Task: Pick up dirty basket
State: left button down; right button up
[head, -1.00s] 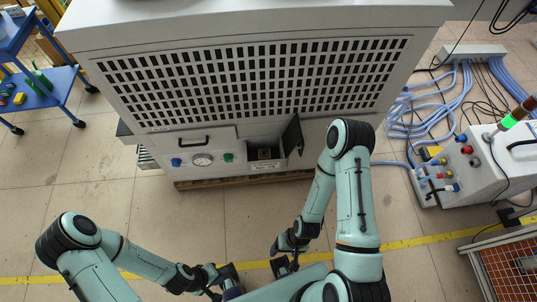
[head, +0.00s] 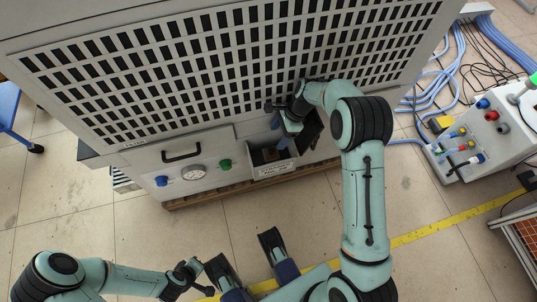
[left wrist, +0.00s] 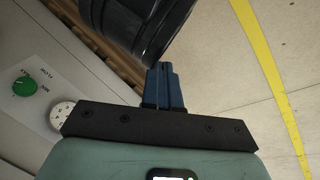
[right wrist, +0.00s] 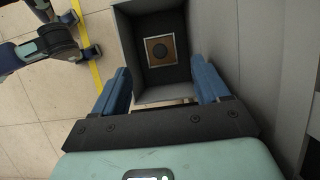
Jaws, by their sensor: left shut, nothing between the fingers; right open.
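A grey open-topped box (head: 262,172) with a white label sits in an opening low on the machine's front. I take it as the basket; the label is too small to read. My left gripper (left wrist: 165,86) is shut and empty, away from the box.
The large pale machine (head: 130,150) with a slotted grille stands over the box. A dark open flap (head: 312,132) is close to my right wrist. Knobs, a gauge (head: 194,173) and a handle are left of the box. Blue hoses (head: 452,70) lie at right.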

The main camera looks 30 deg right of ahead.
aim_at(271, 154)
notch_tip(271, 154, down, 7)
jog(key=shift+r+b, duration=0.1)
jog(key=shift+b, duration=0.75)
jog(key=b+x, duration=0.1)
jog(key=x, duration=0.5)
jog(key=shift+a+f+b, duration=0.2)
jog(key=shift+f+b, duration=0.1)
jog(key=shift+b, duration=0.1)
jog(key=shift+a+f, duration=0.15)
jog(key=shift+f, duration=0.1)
pick_arm(q)
jog(key=f, duration=0.1)
jog(key=a+f, duration=0.1)
jog(key=f, duration=0.1)
jog(key=a+f, duration=0.1)
jog(key=f, duration=0.1)
jog(key=shift+s+a+f, duration=0.15)
jog(key=shift+s+f, duration=0.05)
pick_arm(e)
jog(key=c, duration=0.9)
